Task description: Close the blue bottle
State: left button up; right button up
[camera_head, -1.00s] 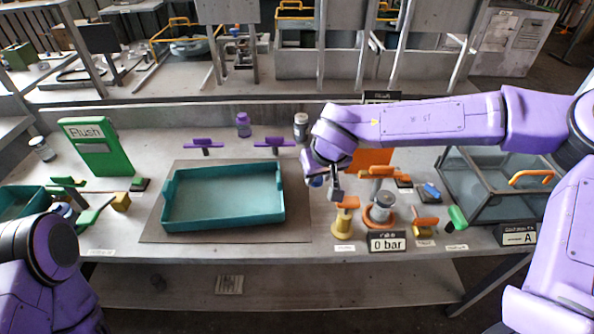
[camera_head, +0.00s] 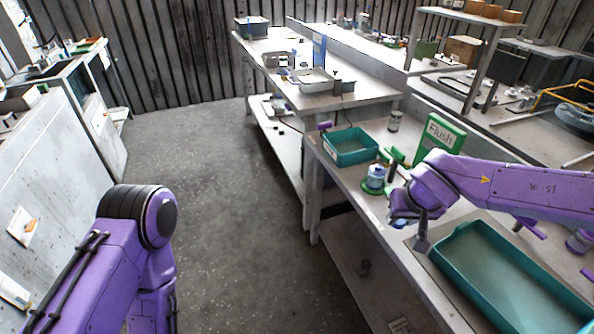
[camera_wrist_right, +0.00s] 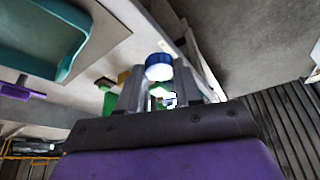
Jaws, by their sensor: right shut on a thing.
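The blue bottle (camera_head: 376,175) stands upright near the table's front edge, beside green parts; its mouth is too small to read. My right gripper (camera_head: 421,240) is to the right of the bottle and nearer, apart from it. In the right wrist view, its fingers are shut on a round blue cap with a white face (camera_wrist_right: 159,67). In the head view the cap (camera_head: 399,222) shows only as a small blue patch beside the gripper. Beyond the cap, the wrist view shows a partly hidden blue and white thing (camera_wrist_right: 170,97). My left gripper is out of view; only its arm shows.
A large teal tray (camera_head: 443,258) lies below and right of my right gripper. Open floor lies left of the table.

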aim_at(377, 173)
jog(key=u, duration=1.15)
jog(key=i, duration=1.5)
jog(key=z, duration=2.05)
